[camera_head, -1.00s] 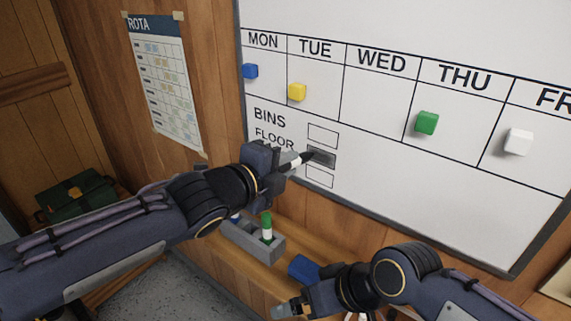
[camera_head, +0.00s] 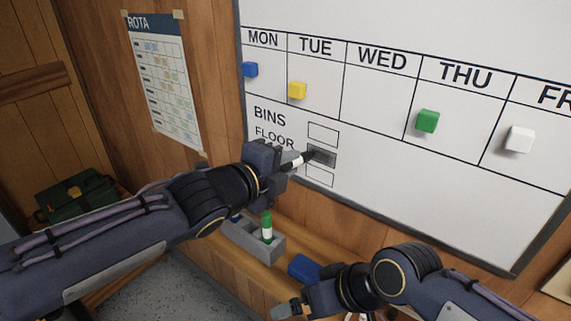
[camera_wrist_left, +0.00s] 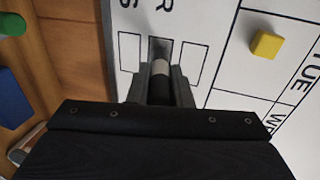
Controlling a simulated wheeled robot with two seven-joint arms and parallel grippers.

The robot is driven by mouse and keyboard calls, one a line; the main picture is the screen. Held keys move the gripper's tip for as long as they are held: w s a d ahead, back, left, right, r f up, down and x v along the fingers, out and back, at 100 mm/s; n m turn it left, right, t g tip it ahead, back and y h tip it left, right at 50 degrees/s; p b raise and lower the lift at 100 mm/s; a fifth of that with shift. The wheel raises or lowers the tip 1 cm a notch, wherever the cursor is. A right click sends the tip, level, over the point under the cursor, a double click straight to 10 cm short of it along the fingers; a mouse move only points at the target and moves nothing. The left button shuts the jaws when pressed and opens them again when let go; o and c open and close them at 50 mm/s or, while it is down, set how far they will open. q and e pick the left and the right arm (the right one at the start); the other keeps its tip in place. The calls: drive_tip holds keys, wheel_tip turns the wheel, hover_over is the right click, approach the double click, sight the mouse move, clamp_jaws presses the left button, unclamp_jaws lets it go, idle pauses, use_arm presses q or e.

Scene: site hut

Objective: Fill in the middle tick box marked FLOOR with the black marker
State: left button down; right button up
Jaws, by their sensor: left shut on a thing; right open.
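The white board (camera_head: 440,205) carries three tick boxes in a column beside BINS and FLOOR. The middle tick box (camera_head: 325,159) is shaded dark grey over most of its area; the top box (camera_head: 323,134) and bottom box (camera_head: 320,177) are blank. My left gripper (camera_head: 283,167) is shut on the black marker (camera_head: 297,161), which has a white band. Its dark tip is at the left part of the middle box; contact cannot be told. The marker (camera_wrist_left: 162,70) points at the shaded box in the left wrist view. My right gripper (camera_head: 286,309) is open and low, away from the board.
A grey holder (camera_head: 268,251) with a green-capped marker (camera_head: 267,228) stands on the wooden ledge below the board, beside a blue block (camera_head: 303,268). Coloured magnets, including a yellow one (camera_head: 297,91), sit on the board. A rota sheet (camera_head: 165,85) hangs left.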

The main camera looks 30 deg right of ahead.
use_arm(q)
drive_tip(key=shift+s+f, duration=0.1)
drive_tip(key=shift+s, duration=0.25)
drive_tip(key=shift+s+d+b, duration=0.3)
drive_tip(key=shift+s+b, duration=0.15)
drive_tip(key=shift+b, duration=0.15)
drive_tip(key=shift+s+d+b, duration=0.25)
drive_tip(key=shift+s+b, duration=0.2)
drive_tip(key=shift+s, duration=0.1)
